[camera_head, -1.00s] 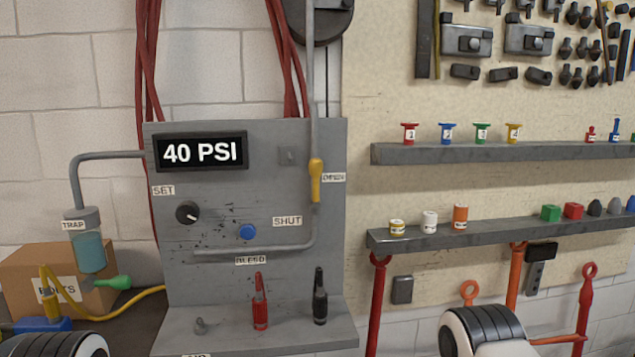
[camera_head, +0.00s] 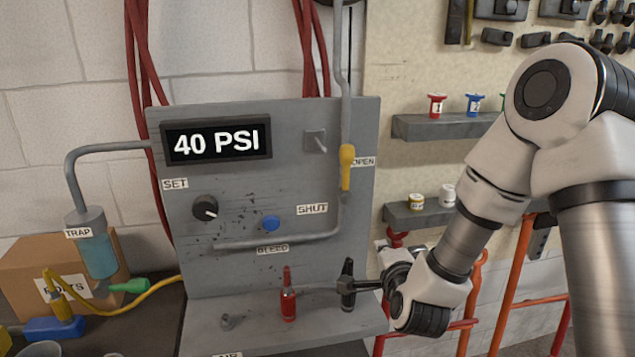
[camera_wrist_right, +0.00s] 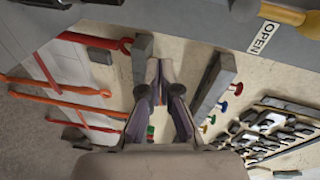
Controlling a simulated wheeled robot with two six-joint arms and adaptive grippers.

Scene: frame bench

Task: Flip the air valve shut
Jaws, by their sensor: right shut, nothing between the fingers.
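The air valve's yellow lever (camera_head: 347,166) stands upright along the grey pipe on the panel, beside the OPEN label (camera_head: 362,161). The SHUT label (camera_head: 312,209) is lower and to its left. In the right wrist view the yellow lever (camera_wrist_right: 283,13) shows at the top right, partly cut off, by its OPEN label. My left gripper is out of view.
A red bottle (camera_head: 288,300) and a black bottle (camera_head: 347,291) stand on the panel's shelf. A black knob (camera_head: 205,207), blue button (camera_head: 270,223) and 40 PSI display (camera_head: 216,142) are on the panel. My right arm covers part of the wall shelves. The space before the lever is clear.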

